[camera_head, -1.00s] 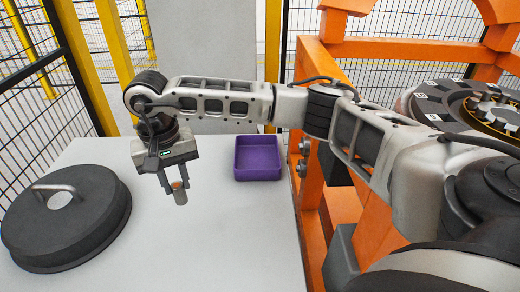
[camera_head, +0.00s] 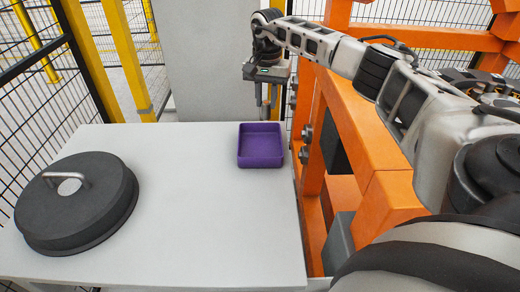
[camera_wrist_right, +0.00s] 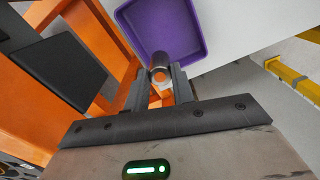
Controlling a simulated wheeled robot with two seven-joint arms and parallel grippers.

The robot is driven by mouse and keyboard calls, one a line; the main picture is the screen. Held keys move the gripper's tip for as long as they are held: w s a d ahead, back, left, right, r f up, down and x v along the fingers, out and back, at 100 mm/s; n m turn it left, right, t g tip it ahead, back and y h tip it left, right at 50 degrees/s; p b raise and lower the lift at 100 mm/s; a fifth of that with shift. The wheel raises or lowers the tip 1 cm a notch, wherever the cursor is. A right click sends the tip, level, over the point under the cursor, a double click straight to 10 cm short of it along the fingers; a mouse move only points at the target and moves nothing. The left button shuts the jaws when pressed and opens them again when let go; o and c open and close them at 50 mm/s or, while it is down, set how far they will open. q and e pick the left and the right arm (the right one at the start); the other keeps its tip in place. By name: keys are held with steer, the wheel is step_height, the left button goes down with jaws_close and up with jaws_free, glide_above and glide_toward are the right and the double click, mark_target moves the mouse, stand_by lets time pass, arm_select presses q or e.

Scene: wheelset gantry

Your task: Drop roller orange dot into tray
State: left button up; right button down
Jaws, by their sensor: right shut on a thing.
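My right gripper (camera_head: 266,108) hangs at the far side of the purple tray (camera_head: 260,162), its fingers showing just above the tray's back rim. In the right wrist view, the gripper (camera_wrist_right: 158,80) is shut on the roller (camera_wrist_right: 160,60), a small grey metal cylinder with an orange dot on its end. The roller overlaps the edge of the purple tray (camera_wrist_right: 178,50) in that view; its height above the tray is hard to tell. The tray looks empty. My left gripper is not in view.
The tray sits at the back right of the pale table (camera_head: 190,210). A dark round lid with a handle (camera_head: 75,210) lies at the left. An orange frame (camera_head: 375,165) stands along the right edge. The middle of the table is clear.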

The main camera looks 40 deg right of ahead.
steer(key=shift+f+b, duration=1.15)
steer(key=shift+f, duration=0.6)
steer(key=c, duration=1.1)
jaws_free()
steer(key=shift+r, duration=0.1)
step_height(320, 180, up, 16)
